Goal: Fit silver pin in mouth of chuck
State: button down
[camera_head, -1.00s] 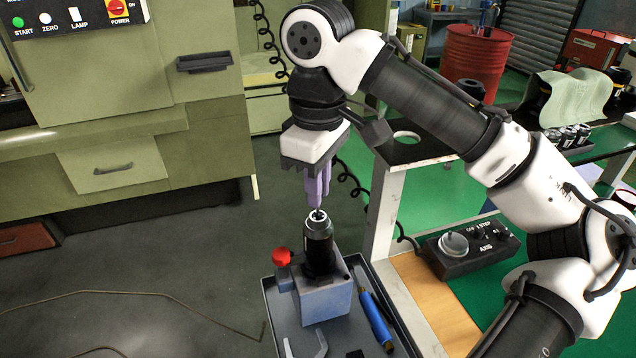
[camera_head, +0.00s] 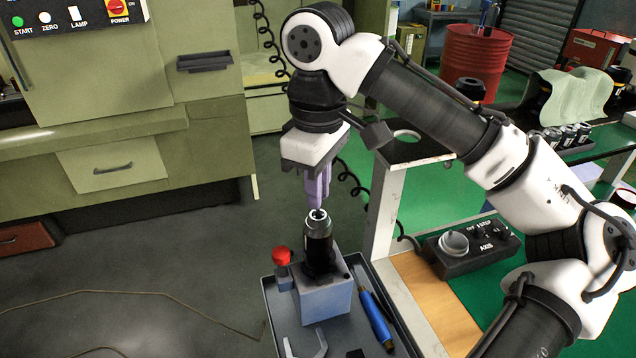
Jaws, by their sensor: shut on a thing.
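The chuck (camera_head: 319,240) is a black upright cylinder with a bright metal ring around its mouth (camera_head: 318,215). It stands in a blue-grey block (camera_head: 326,304) on the cart tray. My gripper (camera_head: 318,203) points straight down right above the mouth, with purple fingers close together. The silver pin is too small and too covered by the fingers to make out. The fingertips are at or just above the ring; I cannot tell whether any of the pin is inside the mouth.
A red knob (camera_head: 281,257) sticks up left of the block. A blue-handled tool (camera_head: 376,318) and a grey wrench-like tool (camera_head: 304,343) lie on the tray (camera_head: 270,310). A dark control box (camera_head: 468,250) stands on the bench to the right.

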jog(key=shift+f+b, duration=0.45)
jog(key=shift+f, duration=0.5)
dwell(0.4)
dwell(0.4)
jog(key=c, duration=1.3)
grip_release()
jog(key=shift+c, duration=0.2)
